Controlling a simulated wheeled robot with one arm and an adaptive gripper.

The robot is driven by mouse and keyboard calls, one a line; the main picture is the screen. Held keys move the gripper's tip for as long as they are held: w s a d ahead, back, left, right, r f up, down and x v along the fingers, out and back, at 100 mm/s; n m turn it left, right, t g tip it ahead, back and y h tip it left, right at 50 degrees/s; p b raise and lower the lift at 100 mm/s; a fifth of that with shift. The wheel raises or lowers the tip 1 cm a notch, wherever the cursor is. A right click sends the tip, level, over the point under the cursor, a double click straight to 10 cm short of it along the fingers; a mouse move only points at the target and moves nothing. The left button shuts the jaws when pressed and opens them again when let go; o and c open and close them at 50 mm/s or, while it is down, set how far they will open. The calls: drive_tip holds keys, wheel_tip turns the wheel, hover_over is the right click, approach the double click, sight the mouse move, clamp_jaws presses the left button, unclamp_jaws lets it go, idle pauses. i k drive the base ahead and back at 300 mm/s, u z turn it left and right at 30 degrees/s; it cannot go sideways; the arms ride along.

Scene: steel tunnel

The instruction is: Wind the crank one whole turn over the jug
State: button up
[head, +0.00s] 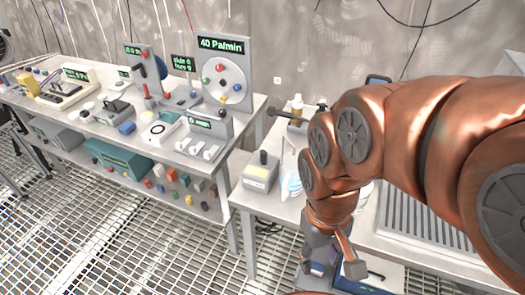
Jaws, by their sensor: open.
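My copper arm comes in from the right and reaches down over the near bench. My gripper (332,266) is at its lower end, open, partly hidden by the arm, with no held object visible. A dark rod with a round knob (283,114), which may be the crank, sticks out to the left at the back of the near bench. My gripper is well below and in front of it. A pale blue and white object (291,184), which may be the jug, is partly hidden behind my arm. I cannot tell either for certain.
A grey box with a black knob (261,170) stands at the near bench's left end. The left bench (190,152) is crowded with devices, including a dial panel (223,75) reading "40". A grooved drainer (420,222) lies right. Grated floor (130,235) is open in front.

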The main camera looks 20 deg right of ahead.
sight(264, 153)
drive_tip(key=k, duration=1.3)
drive_tip(key=u, duration=0.85)
drive_tip(key=i, duration=1.55)
drive_tip(key=z, duration=0.8)
